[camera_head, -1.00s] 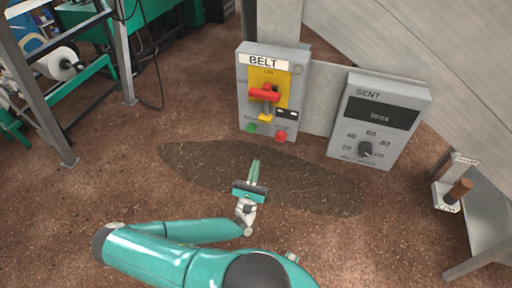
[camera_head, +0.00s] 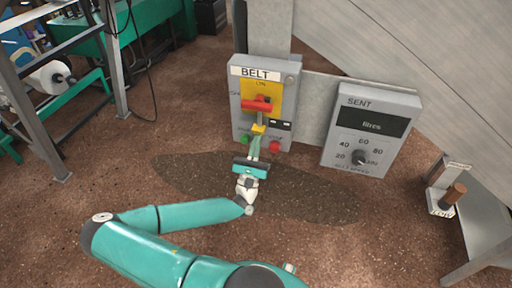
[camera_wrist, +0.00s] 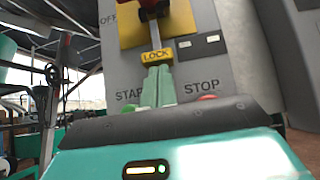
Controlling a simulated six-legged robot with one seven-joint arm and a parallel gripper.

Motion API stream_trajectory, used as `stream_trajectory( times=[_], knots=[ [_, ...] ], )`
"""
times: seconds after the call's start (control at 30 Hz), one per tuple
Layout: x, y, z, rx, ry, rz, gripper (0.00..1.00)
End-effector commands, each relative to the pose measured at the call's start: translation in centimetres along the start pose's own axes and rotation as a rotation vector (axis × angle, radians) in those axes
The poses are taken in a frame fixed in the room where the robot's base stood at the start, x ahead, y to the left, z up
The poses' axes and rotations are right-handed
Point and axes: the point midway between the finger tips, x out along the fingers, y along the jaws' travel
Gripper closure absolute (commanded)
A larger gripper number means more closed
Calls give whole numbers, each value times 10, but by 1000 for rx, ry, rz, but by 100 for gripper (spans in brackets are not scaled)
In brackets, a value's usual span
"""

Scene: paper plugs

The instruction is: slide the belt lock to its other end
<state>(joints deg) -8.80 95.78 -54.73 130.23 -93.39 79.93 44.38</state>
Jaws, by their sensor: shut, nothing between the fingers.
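The belt lock is a small yellow tab marked LOCK (camera_wrist: 157,56) on a grey upright slide below the red handle (camera_head: 257,104) of the BELT box (camera_head: 240,110). In the head view the yellow tab (camera_head: 258,129) is just above my fingertips. My gripper (camera_head: 254,148) is shut and empty, with its green fingers (camera_wrist: 160,85) pointing up at the lower side of the tab. In the wrist view the fingertips overlap the slide just under the tab; I cannot tell whether they touch it. The fingers hide part of the lower slide.
A green START button (camera_head: 245,138) and a red STOP button (camera_head: 275,147) flank my fingers. The SENT box with a dial (camera_head: 358,156) stands to the right. A metal frame (camera_head: 50,110) stands left.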

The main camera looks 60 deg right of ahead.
Motion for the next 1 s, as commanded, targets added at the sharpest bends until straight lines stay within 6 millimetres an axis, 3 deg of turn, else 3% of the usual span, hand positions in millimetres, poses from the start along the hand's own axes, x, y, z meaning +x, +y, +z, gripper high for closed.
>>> stream_trajectory(
  times=[0.23,0.5,1.0],
  knots=[
    [2,0,2,0,-1,0,100],
    [22,0,22,1,-3,-1,100],
    [14,4,16,0,-6,0,100]
  ],
)
